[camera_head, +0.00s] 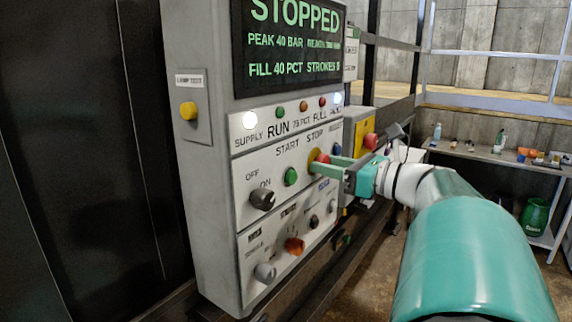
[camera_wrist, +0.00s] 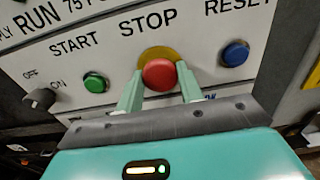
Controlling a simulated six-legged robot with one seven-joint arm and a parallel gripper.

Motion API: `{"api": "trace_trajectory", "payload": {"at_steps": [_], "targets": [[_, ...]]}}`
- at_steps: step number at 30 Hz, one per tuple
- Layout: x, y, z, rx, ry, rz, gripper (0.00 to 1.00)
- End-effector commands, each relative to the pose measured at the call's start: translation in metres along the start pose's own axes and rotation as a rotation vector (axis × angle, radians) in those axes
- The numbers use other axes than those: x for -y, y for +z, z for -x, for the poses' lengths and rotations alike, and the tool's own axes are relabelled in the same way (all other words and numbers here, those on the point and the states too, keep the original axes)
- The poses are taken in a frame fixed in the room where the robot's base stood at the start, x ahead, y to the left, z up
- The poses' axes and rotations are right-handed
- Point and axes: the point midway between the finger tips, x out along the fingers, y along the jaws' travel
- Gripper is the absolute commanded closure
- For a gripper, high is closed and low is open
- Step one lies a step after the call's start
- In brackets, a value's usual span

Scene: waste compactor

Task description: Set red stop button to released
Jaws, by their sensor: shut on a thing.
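The red stop button (camera_wrist: 159,75) sits on a yellow disc (camera_wrist: 150,53) under the word STOP in the wrist view. It also shows small and partly covered by my fingers in the head view (camera_head: 322,158). My gripper (camera_wrist: 160,82) has one pale green finger on each side of the red button's head and is shut on it. In the head view my gripper (camera_head: 328,167) reaches the panel from the right. The display (camera_head: 292,42) reads STOPPED. Whether the button is pressed in or out cannot be told.
A green START button (camera_wrist: 95,83) is left of the stop button and a blue RESET button (camera_wrist: 235,53) is right of it. An OFF/ON knob (camera_head: 262,199) sticks out lower left. A yellow box with another red button (camera_head: 370,141) stands just beyond the panel.

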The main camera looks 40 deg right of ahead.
Motion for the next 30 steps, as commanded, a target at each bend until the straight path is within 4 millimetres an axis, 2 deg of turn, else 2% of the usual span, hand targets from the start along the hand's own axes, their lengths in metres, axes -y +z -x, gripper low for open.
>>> {"api": "trace_trajectory", "payload": {"at_steps": [6, 14, 15, 18, 26, 30], "targets": [[0.0, 0.0, 0.016, 0.0, 0.0, -0.001, 1.0], [0.0, -0.001, 0.018, -0.001, -0.002, -0.001, 1.0], [0.0, -0.001, 0.018, -0.002, -0.002, -0.001, 0.57], [0.0, -0.001, 0.018, -0.001, -0.002, -0.001, 0.41], [0.0, 0.0, 0.018, -0.001, -0.001, -0.001, 0.41], [0.001, -0.001, 0.026, -0.001, -0.003, 0.0, 0.41]]}}
